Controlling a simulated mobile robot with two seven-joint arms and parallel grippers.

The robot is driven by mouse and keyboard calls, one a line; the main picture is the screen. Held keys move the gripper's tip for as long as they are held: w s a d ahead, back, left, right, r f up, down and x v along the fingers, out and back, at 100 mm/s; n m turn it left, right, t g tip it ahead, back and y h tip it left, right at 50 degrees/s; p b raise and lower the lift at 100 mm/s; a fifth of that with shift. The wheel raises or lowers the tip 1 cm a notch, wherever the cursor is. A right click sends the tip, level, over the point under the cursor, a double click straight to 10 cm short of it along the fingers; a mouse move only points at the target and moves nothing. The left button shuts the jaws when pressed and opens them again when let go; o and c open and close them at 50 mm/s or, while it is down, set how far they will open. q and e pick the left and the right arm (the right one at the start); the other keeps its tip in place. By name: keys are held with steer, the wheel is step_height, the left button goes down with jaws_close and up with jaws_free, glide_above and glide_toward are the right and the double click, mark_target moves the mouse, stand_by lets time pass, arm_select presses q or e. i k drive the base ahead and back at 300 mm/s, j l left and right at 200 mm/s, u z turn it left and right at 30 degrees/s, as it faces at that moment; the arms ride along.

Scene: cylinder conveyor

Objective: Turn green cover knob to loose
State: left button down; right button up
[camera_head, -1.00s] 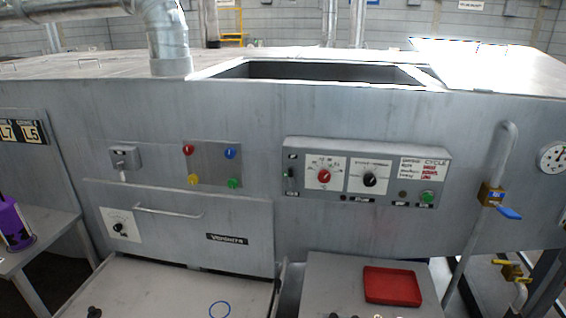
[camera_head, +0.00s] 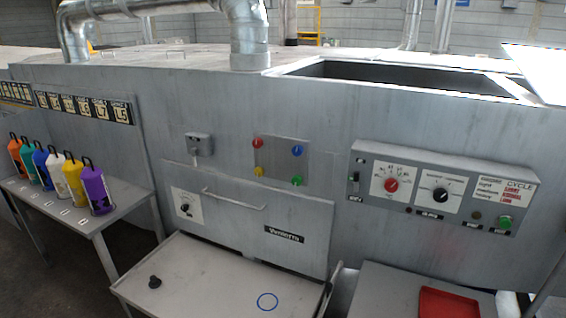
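The green cover knob (camera_head: 297,181) is at the lower right corner of a square grey plate (camera_head: 279,164) on the machine's front wall. A red knob (camera_head: 257,142), a blue knob (camera_head: 297,150) and a yellow knob (camera_head: 258,171) sit at the other corners. The green knob is too small to tell which way it is turned. Neither of my grippers is in view.
A hinged panel with a handle (camera_head: 235,204) lies below the plate. A table (camera_head: 207,276) with a black knob and blue ring stands in front. A control box (camera_head: 444,187) is to the right, a red tray (camera_head: 447,303) below it. Coloured cylinders stand on the left table (camera_head: 118,212).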

mark_target(296, 180)
steer(key=i+j+z, duration=0.1)
steer(key=j, duration=0.25)
steer(key=i+j, duration=0.25)
steer(key=i+j+z, duration=0.15)
steer(key=j, duration=0.25)
steer(key=i+j, duration=0.15)
steer(key=j, duration=0.2)
steer(key=i+j+z, duration=0.15)
steer(key=j, duration=0.2)
steer(key=i+j, duration=0.1)
steer(key=j, duration=0.3)
steer(key=i+j+z, duration=0.15)
steer(key=j, duration=0.2)
